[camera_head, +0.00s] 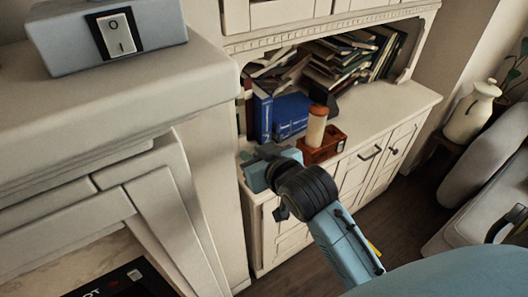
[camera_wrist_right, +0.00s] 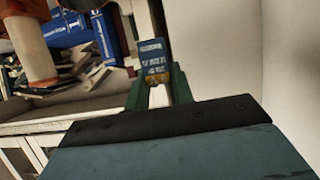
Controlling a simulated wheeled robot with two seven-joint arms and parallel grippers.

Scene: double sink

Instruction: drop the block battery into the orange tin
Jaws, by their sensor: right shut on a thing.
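The block battery (camera_wrist_right: 154,60) is dark blue with pale lettering and an orange-brown band. It shows in the right wrist view between the green fingers of my right gripper (camera_wrist_right: 158,88), which is shut on it. In the head view my right gripper (camera_head: 258,166) is over the left end of the white cabinet top, and I cannot make out the battery there. No plain orange tin is clear to me. A reddish-brown box (camera_head: 326,150) and a peach cylinder with a brown top (camera_head: 316,127) stand right of the gripper. My left gripper is out of view.
The cabinet top (camera_head: 385,108) is clear to the right. A pale mantel (camera_head: 110,95) with a switch box (camera_head: 108,35) is at left. A cream jug (camera_head: 470,112) stands far right.

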